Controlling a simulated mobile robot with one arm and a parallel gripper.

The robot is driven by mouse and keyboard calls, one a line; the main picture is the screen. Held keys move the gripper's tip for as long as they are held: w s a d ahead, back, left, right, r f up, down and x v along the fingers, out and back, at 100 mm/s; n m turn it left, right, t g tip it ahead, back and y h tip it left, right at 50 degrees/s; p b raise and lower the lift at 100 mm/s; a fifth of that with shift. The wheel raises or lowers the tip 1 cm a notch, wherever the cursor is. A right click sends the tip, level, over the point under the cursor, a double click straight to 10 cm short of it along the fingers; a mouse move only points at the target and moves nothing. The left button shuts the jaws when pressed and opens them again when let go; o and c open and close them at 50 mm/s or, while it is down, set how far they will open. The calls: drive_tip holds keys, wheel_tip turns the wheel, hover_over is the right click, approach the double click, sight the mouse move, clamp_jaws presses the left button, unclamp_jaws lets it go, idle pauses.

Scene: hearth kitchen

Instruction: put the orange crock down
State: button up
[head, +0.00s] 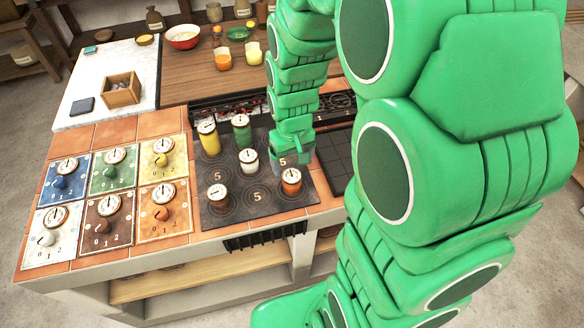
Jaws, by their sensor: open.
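The orange crock (291,184) stands upright at the front right of the dark plate (262,206) marked with rings and 5s. A round dial-like top shows on it. My gripper (291,160) points down just behind and above the crock in the picture. It is open, with nothing seen between its fingers. The fingertips are small and partly hidden, so I cannot tell whether one touches the crock.
On the same plate stand a yellow crock (209,139), a green crock (241,129), a white crock (249,161) and a brown crock (217,197). Coloured dial tiles (102,235) lie left. A dark grid panel (341,150) is right. My arm hides the right side.

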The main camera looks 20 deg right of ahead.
sight(293, 177)
wheel_tip(293, 177, up, 3)
drive_tip(key=shift+r, duration=0.15)
drive_tip(key=s+r, duration=0.4)
drive_tip(key=s, duration=0.3)
drive_tip(key=s+r+m+g, duration=0.1)
drive_tip(key=s+r, duration=0.3)
drive_tip(key=s, duration=0.4)
drive_tip(key=s+d+r, duration=0.1)
drive_tip(key=s+r, duration=0.3)
drive_tip(key=s, duration=0.3)
drive_tip(key=shift+s+r+m+g, duration=0.2)
drive_tip(key=shift+s+m+g, duration=0.2)
